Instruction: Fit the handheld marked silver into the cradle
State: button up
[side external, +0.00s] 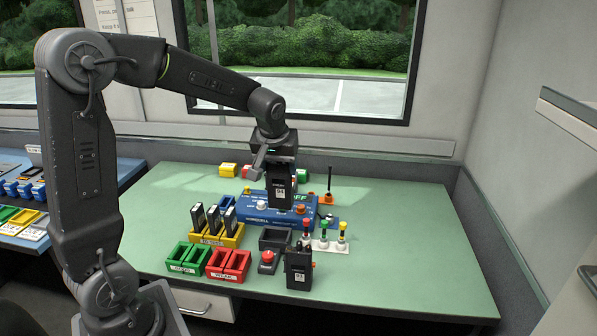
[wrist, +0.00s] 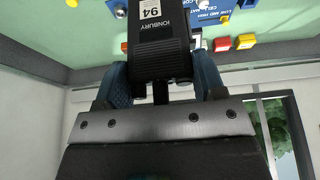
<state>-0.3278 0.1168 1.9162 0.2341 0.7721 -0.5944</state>
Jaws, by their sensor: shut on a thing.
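My gripper (side external: 280,166) is shut on a black handheld (side external: 281,190), which hangs upright above the blue panel. In the wrist view the handheld (wrist: 158,45) sits between the two blue finger pads and carries a white label reading 94. I cannot make out a silver mark on it. A dark grey open holder (side external: 274,240), possibly the cradle, sits just in front of the blue panel (side external: 262,218) and looks empty.
A yellow rack (side external: 232,240) holds several dark upright packs. Green (side external: 182,256) and red (side external: 238,263) empty bins, a red button (side external: 267,259) and a white strip with coloured knobs (side external: 322,246) stand nearby. Coloured blocks (side external: 228,170) lie behind. The table's right side is clear.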

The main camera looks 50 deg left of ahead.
aim_at(272, 207)
jog(key=shift+s+a, duration=0.2)
jog(key=shift+a, duration=0.25)
jog(key=shift+s+a, duration=0.2)
jog(key=shift+a, duration=0.25)
jog(key=shift+s+a+f, duration=0.15)
jog(key=shift+a, duration=0.1)
jog(key=shift+f, duration=5.05)
jog(key=shift+d+f, duration=0.1)
jog(key=shift+f, duration=2)
jog(key=o, duration=1.5)
jog(key=shift+o, duration=0.2)
